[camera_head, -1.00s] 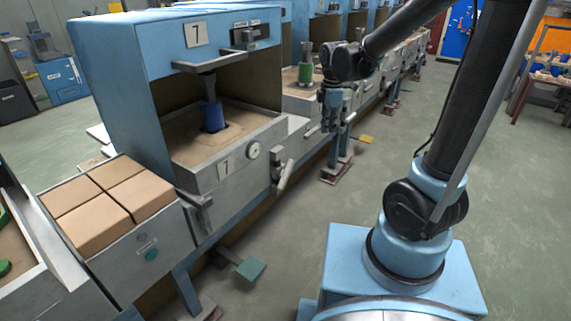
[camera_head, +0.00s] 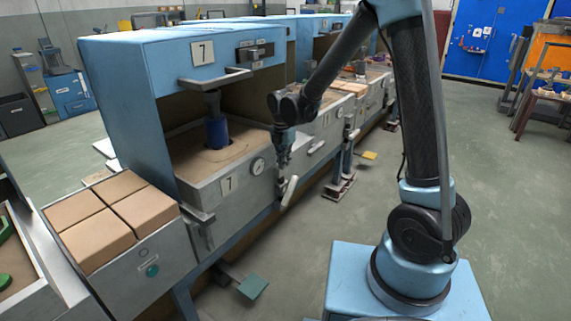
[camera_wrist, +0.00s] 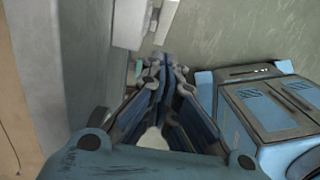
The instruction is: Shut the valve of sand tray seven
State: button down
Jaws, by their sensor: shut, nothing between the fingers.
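The lever also shows at the top of the wrist view (camera_wrist: 167,20), beside a pale block. My gripper (camera_head: 283,170) is just above the lever; contact cannot be told. Its fingers (camera_wrist: 163,64) are closed together and empty. The valve's body is mostly hidden behind my gripper.
A dark blue cylinder (camera_head: 217,132) stands over the sand under the hood. A box of brown blocks (camera_head: 110,210) is at left. A green pedal (camera_head: 252,286) sticks out low in front. More stations line up behind my arm.

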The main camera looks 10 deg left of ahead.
send_near(289, 188)
jog(key=s+f, duration=0.2)
jog(key=s, duration=0.1)
jog(key=shift+w+f, duration=1)
jog(key=shift+w, duration=0.15)
jog(key=shift+w+d+f, duration=0.15)
jog(key=shift+w+f, duration=0.2)
jog(key=shift+w+g, duration=0.2)
jog(key=shift+g, duration=0.1)
